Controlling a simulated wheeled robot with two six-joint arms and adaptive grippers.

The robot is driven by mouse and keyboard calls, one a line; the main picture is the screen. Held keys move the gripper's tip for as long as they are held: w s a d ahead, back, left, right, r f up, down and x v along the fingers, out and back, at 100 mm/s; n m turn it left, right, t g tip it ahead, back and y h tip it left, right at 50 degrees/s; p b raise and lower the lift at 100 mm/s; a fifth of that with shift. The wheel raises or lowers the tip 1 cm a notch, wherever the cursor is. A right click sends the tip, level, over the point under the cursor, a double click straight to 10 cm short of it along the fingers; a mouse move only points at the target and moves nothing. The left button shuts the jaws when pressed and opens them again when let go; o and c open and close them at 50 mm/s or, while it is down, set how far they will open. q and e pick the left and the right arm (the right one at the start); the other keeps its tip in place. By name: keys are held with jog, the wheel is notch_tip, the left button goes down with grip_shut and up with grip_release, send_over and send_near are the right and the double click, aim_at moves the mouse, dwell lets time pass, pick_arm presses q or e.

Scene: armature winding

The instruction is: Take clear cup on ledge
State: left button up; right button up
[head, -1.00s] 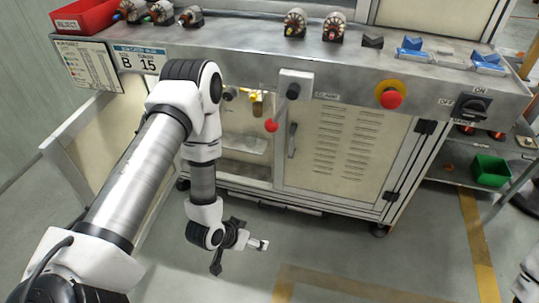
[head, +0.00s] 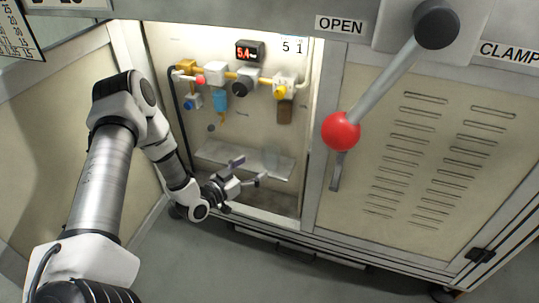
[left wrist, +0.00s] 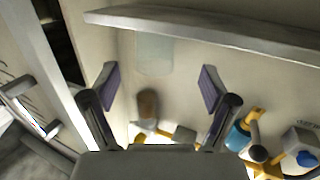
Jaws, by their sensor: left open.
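The clear cup (head: 271,158) is a faint, see-through shape at the ledge (head: 228,158) inside the open cabinet bay. In the left wrist view the cup (left wrist: 154,52) shows as a pale translucent form, with the ledge (left wrist: 210,30) across the top. My left gripper (head: 248,172) is open and empty, in front of the ledge, a little left of and below the cup in the head view. In the left wrist view the cup lies beyond the gap between the two fingertips (left wrist: 158,78), apart from them. My right gripper is not in view.
Above the ledge are a blue-bowled filter (head: 220,100), a dark-bowled unit (head: 285,108), valves and a lit display (head: 250,51). A lever with a red knob (head: 341,131) sticks out right of the bay. A vented door (head: 430,150) flanks it.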

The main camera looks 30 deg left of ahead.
aim_at(265, 160)
pick_arm(q)
jog(key=w+b, duration=0.1)
jog(key=w, duration=0.1)
jog(key=w+d+b, duration=0.1)
jog(key=w+b, duration=0.1)
jog(key=w, duration=0.1)
jog(key=w+d+b, duration=0.1)
jog(key=w, duration=0.1)
jog(key=shift+w+f, duration=0.15)
jog(key=shift+w, duration=0.15)
jog(key=shift+a, duration=0.1)
jog(key=shift+c, duration=0.3)
jog(key=c, duration=1)
